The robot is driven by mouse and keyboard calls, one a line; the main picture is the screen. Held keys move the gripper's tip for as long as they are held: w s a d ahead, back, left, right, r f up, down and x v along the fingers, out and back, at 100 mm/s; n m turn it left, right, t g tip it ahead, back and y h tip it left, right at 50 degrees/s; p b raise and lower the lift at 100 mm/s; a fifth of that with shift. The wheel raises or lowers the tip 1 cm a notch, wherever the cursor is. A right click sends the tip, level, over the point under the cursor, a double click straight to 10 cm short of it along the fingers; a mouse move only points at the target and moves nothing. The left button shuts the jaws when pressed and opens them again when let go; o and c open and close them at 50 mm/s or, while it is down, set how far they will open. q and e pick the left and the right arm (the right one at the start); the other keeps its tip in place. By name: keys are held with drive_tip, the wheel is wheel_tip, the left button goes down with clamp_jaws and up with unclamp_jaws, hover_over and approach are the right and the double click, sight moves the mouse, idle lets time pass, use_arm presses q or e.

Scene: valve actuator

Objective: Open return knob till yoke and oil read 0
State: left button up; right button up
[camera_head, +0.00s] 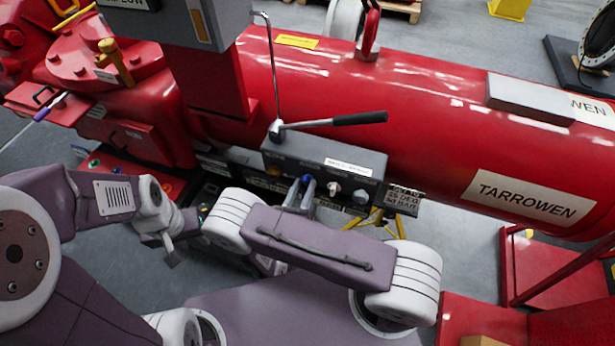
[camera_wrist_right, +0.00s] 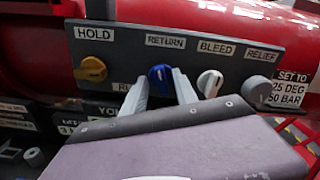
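The blue RETURN knob (camera_wrist_right: 160,77) is on the grey panel (camera_wrist_right: 126,55), between the yellow HOLD knob (camera_wrist_right: 91,70) and the white BLEED knob (camera_wrist_right: 210,83). The RETURN knob also shows in the head view (camera_head: 307,178). My right gripper (camera_wrist_right: 162,82) points at the RETURN knob, with one finger on each side of it. Its fingers look spread; contact with the knob is unclear. A partly covered YOKE label (camera_wrist_right: 108,111) is below the panel; its reading and any oil reading are hidden or illegible. My left gripper (camera_head: 168,250) hangs away from the panel; its finger gap is unclear.
A lever with a black grip (camera_head: 358,118) sticks out above the panel. A grey RELIEF knob (camera_wrist_right: 259,90) is at the panel's right end, near a SET TO 25 DEG 50 BAR plate (camera_wrist_right: 293,88). A large red cylinder (camera_head: 420,110) lies behind.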

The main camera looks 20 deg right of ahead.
drive_tip(key=shift+s+a+r, duration=0.2)
drive_tip(key=shift+s+r, duration=0.05)
drive_tip(key=shift+s, duration=0.05)
drive_tip(key=shift+w+d, duration=0.1)
clamp_jaws()
drive_tip(key=shift+f+n, duration=0.1)
drive_tip(key=shift+n, duration=0.3)
drive_tip(key=n, duration=0.5)
drive_tip(key=shift+n+b, duration=0.35)
drive_tip(key=shift+n, duration=0.05)
drive_tip(key=shift+f+n, duration=0.2)
drive_tip(key=shift+n, duration=3.3)
